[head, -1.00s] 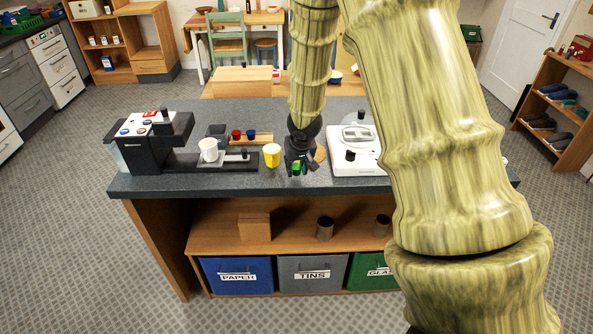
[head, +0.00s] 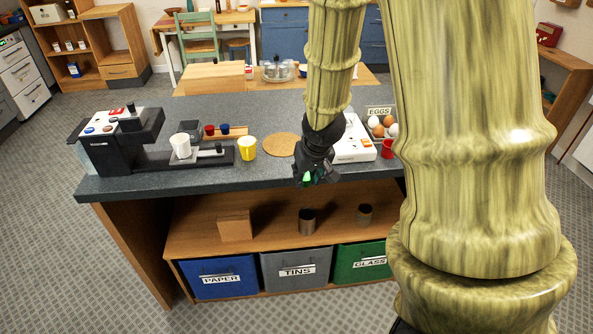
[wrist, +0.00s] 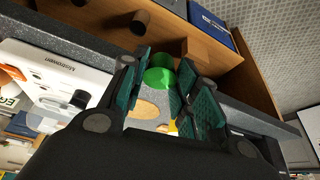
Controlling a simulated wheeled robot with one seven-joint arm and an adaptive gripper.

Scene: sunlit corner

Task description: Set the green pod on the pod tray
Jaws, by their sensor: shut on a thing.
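My gripper (head: 312,178) hangs at the front edge of the counter, right of the cork mat in the head view. It is shut on the green pod (head: 308,177). In the wrist view the green pod (wrist: 160,76) sits between the fingertips, its lower part partly hidden by the fingers. The pod tray (head: 241,131), a small wooden strip, lies on the counter further back and left of my gripper. It bears a red pod (head: 209,130) and a blue pod (head: 225,129); its right part looks bare.
A yellow cup (head: 246,147) stands in front of the tray. A coffee machine (head: 110,150) with a white cup (head: 180,145) is at the left. A white appliance (head: 352,150), eggs (head: 388,123) and a red cup (head: 387,149) are at the right.

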